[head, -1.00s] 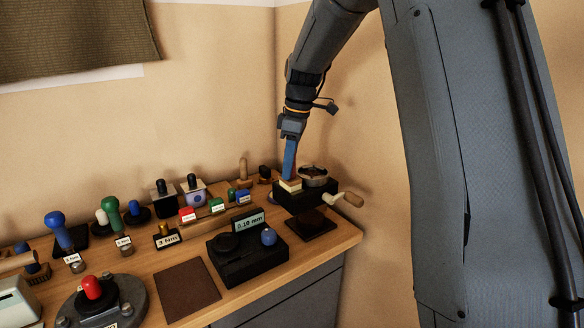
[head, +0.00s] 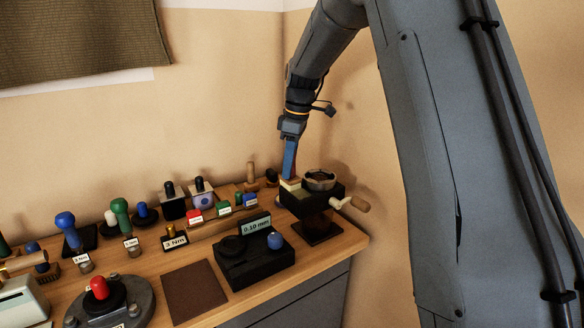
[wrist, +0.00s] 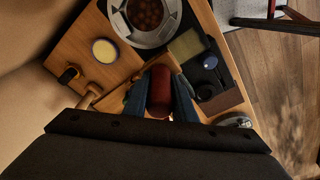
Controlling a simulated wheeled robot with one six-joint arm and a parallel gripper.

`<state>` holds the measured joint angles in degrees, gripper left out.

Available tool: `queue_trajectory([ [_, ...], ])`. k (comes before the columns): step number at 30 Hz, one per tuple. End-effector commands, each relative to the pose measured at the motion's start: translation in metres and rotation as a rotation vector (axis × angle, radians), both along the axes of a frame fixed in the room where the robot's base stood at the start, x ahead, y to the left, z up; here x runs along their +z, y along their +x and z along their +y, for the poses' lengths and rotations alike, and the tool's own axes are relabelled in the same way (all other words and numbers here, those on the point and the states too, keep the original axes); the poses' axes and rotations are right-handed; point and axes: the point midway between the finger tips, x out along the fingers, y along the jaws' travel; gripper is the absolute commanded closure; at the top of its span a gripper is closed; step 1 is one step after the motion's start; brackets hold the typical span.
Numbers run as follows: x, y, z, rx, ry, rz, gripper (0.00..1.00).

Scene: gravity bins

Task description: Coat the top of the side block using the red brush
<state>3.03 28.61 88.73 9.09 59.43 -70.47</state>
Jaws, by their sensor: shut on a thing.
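My gripper (head: 289,160) is at the back right of the bench, pointing down with its blue fingers shut on the red brush. In the wrist view the red brush (wrist: 160,92) shows as a rounded red handle between the two blue fingers; its bristles are hidden. I cannot tell whether the bristles touch the block's top.
A round metal cup (head: 319,180) stands close right of the gripper, and a wooden crank handle (head: 355,204) juts out right. A black gauge box (head: 255,262) is in front. Several stamps and knobs crowd the left. A brown mat (head: 194,288) lies bare.

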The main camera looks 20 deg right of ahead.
Motion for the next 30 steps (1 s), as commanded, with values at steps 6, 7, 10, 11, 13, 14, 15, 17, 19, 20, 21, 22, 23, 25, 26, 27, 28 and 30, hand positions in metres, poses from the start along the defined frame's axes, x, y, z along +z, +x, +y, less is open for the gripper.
queue_trajectory([
  [6,-0.002,0.005,0.002,-0.001,0.000,0.001,1.00],
  [7,-0.002,0.005,0.002,-0.001,0.001,0.001,1.00],
  [10,-0.002,0.005,0.002,-0.001,0.001,0.002,1.00],
  [11,-0.002,0.005,0.002,-0.001,0.001,0.002,1.00],
  [13,-0.003,0.005,0.002,-0.001,0.001,0.002,1.00],
  [14,-0.003,0.005,0.002,-0.001,0.001,0.002,1.00],
  [15,-0.003,0.004,0.002,-0.001,0.001,0.002,1.00],
  [17,-0.002,0.001,0.001,-0.001,0.000,0.002,1.00],
  [19,-0.002,-0.003,-0.001,-0.001,0.001,0.003,1.00],
  [20,-0.002,-0.005,-0.001,0.000,0.000,0.005,1.00],
  [21,-0.002,-0.008,-0.002,0.000,0.000,0.005,1.00],
  [22,-0.002,-0.010,-0.003,0.000,0.000,0.005,1.00],
  [23,-0.001,-0.012,-0.004,-0.001,0.000,0.005,1.00],
  [25,-0.002,-0.016,-0.005,-0.002,0.001,0.006,1.00],
  [26,-0.002,-0.018,-0.006,-0.002,0.001,0.006,1.00],
  [27,-0.001,-0.020,-0.007,-0.002,0.001,0.006,1.00],
  [28,-0.001,-0.022,-0.008,-0.002,0.001,0.006,1.00],
  [30,-0.001,-0.026,-0.009,-0.002,0.001,0.006,1.00],
])
